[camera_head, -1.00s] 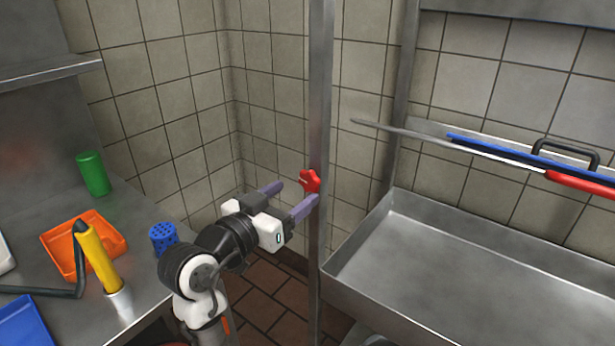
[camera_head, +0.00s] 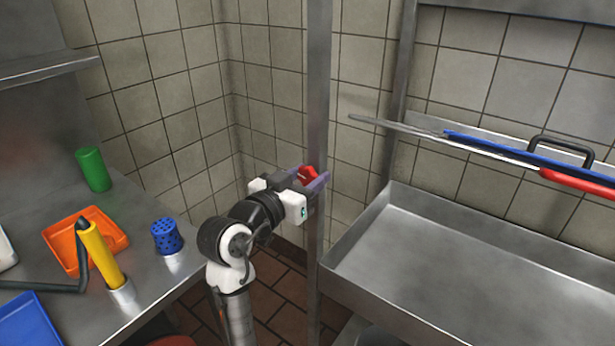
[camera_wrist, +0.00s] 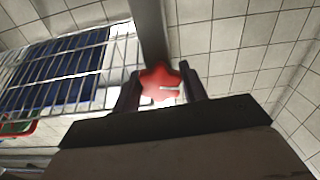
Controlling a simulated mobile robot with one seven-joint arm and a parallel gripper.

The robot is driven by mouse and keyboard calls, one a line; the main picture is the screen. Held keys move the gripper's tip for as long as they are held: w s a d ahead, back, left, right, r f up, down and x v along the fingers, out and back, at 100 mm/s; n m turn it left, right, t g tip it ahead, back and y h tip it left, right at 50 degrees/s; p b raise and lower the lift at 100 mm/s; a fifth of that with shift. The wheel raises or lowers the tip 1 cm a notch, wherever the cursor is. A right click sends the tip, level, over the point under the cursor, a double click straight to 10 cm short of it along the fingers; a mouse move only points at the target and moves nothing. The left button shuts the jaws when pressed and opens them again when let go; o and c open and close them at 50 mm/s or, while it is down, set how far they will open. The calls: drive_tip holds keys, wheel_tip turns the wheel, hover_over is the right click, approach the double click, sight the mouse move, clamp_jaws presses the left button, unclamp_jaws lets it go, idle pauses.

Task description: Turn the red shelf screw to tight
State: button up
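The red shelf screw (camera_head: 309,173) is a lobed knob on the upright metal post (camera_head: 318,90). It also shows in the wrist view (camera_wrist: 160,84), with a pale mark on its face. My gripper (camera_head: 312,178) is at the post with one finger on each side of the knob. In the wrist view, the dark fingers (camera_wrist: 160,88) sit close against the knob's left and right sides, and the gap between them is about as wide as the knob. In the head view, the hand and fingers partly hide the knob.
A metal sink or tray (camera_head: 400,197) stands right of the post. On the left counter are a green cylinder (camera_head: 93,169), orange tray (camera_head: 68,257), yellow handle (camera_head: 101,256) and blue perforated cup (camera_head: 167,236). A wire rack (camera_wrist: 60,75) shows in the wrist view.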

drive_tip(key=shift+c, duration=1.1)
drive_tip(key=shift+f+m+b, duration=0.25)
drive_tip(key=shift+m+b, duration=0.25)
drive_tip(key=shift+b, duration=0.5)
drive_tip(key=shift+r+m+b, duration=0.2)
drive_tip(key=shift+m+b, duration=0.8)
drive_tip(key=o, duration=1)
drive_tip(key=shift+c, duration=0.2)
drive_tip(key=shift+s+a, duration=0.1)
drive_tip(key=b+v, duration=0.2)
drive_tip(key=v, duration=1.1)
drive_tip(key=shift+s+a, duration=0.2)
drive_tip(key=shift+s, duration=0.1)
drive_tip(key=shift+r, duration=0.1)
